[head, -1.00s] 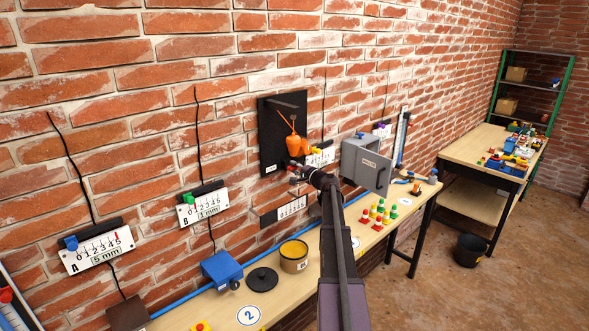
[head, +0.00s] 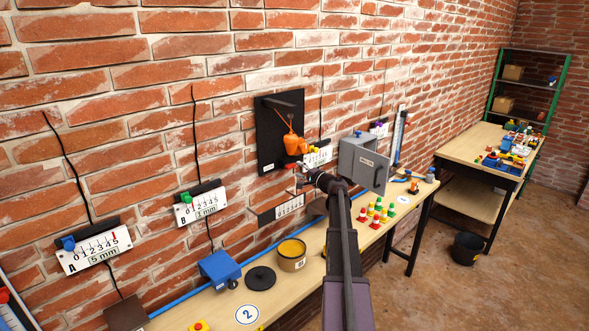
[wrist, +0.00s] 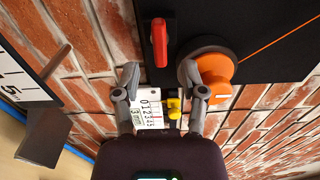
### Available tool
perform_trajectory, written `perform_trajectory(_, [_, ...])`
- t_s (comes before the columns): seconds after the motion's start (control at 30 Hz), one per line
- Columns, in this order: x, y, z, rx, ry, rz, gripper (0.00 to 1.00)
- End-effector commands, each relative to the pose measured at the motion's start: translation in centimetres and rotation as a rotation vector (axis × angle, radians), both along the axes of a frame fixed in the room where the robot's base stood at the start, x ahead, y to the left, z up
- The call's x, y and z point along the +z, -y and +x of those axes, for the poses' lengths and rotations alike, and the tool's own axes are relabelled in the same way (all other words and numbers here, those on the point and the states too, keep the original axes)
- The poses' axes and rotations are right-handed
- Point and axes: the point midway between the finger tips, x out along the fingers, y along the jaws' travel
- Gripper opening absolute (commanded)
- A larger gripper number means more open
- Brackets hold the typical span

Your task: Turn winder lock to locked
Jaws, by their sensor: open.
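A red lever (wrist: 159,42), which looks like the winder lock, is on the black wall panel (wrist: 250,20) in the wrist view. It points roughly up and down in that picture. The orange winder drum (wrist: 215,70) is to its right, with an orange cord running off it. In the head view the drum (head: 296,146) hangs on the black panel, and a small red part (head: 291,166) shows below it. My gripper (wrist: 165,86) is open and empty, its fingers below the lever in the wrist picture and apart from it. I see no lock marking.
A numbered gauge with a yellow slider (wrist: 174,107) lies between my fingers in the wrist view. A dark bracket (wrist: 45,140) juts out at left. In the head view a grey box with an open door (head: 364,163) stands right of my arm. The bench (head: 215,308) runs below.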

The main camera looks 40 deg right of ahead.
Motion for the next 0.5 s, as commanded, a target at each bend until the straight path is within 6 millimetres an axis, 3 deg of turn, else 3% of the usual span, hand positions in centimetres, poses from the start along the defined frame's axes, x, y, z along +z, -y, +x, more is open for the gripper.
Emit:
perform_trajectory(0.2, [0.0,0.1,-3.9,-0.001,0.0,0.0,0.54])
perform_trajectory(0.5, [0.0,0.4,-6.8,0.001,0.0,0.0,0.54])
